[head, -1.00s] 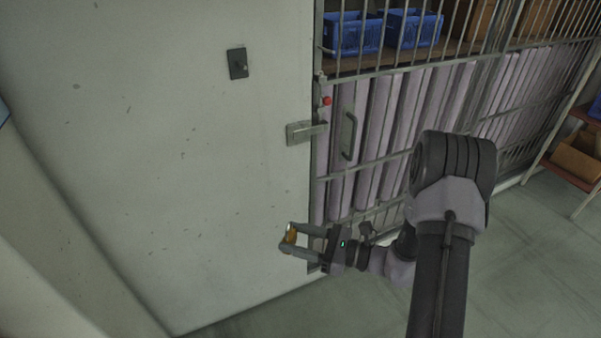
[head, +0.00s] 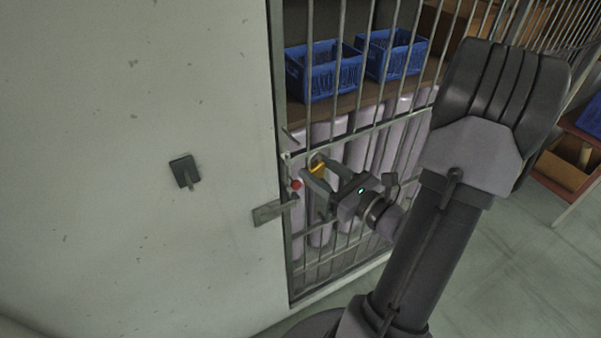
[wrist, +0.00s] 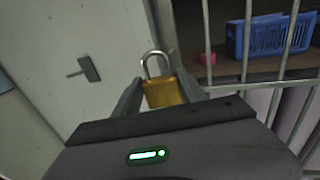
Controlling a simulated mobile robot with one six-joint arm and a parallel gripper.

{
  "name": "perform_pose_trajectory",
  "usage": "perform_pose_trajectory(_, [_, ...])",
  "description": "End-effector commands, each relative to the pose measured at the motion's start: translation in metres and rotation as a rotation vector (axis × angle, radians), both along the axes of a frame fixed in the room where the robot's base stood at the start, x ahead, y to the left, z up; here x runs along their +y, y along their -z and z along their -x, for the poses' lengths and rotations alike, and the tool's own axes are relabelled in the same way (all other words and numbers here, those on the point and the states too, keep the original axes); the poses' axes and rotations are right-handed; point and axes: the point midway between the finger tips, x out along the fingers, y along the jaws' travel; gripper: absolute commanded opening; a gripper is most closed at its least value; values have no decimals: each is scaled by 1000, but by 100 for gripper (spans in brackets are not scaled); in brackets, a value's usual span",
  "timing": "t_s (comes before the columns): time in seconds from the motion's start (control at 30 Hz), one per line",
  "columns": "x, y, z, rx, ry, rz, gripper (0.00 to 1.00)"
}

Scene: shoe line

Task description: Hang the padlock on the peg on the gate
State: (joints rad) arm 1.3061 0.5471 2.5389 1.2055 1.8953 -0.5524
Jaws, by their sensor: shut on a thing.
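The padlock, with a brass body and a grey shackle, is in my gripper (head: 314,172). In the wrist view the padlock (wrist: 163,92) is upright between the two fingers, shackle up, body gripped. In the head view the padlock (head: 318,167) is small and partly hidden by the fingers. It is in front of the barred gate (head: 341,200), near its left edge. A thin grey peg (head: 293,137) sticks out near the gate's left post, up and left of the padlock. In the wrist view something thin shows just behind the shackle's right side; I cannot tell whether they touch.
A red knob (head: 296,184) and a grey latch (head: 268,213) are at the gate's left edge, close to my gripper. A pale wall with a dark switch plate (head: 185,171) stands at left. Blue crates (head: 324,71) sit on a shelf behind the bars.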

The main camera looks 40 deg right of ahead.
Motion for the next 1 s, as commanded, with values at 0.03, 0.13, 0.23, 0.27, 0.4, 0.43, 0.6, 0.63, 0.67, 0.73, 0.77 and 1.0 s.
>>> perform_pose_trajectory(0.03, [0,1,-3,0,-2,0,0])
perform_pose_trajectory(0.13, [-2,2,-11,0,-4,0,0])
perform_pose_trajectory(0.23, [-3,3,-19,0,-5,0,0])
perform_pose_trajectory(0.27, [-4,3,-22,0,-4,0,0])
perform_pose_trajectory(0.4, [-7,4,-33,0,-5,0,0])
perform_pose_trajectory(0.43, [-7,4,-36,0,-6,0,0])
perform_pose_trajectory(0.6, [-11,5,-50,0,-5,-1,0])
perform_pose_trajectory(0.63, [-11,5,-52,0,-5,-1,0])
perform_pose_trajectory(0.67, [-12,5,-55,0,-5,0,0])
perform_pose_trajectory(0.73, [-13,6,-61,0,-5,0,0])
perform_pose_trajectory(0.77, [-14,6,-63,0,-5,-1,0])
perform_pose_trajectory(1.0, [-19,7,-83,0,-5,0,0])
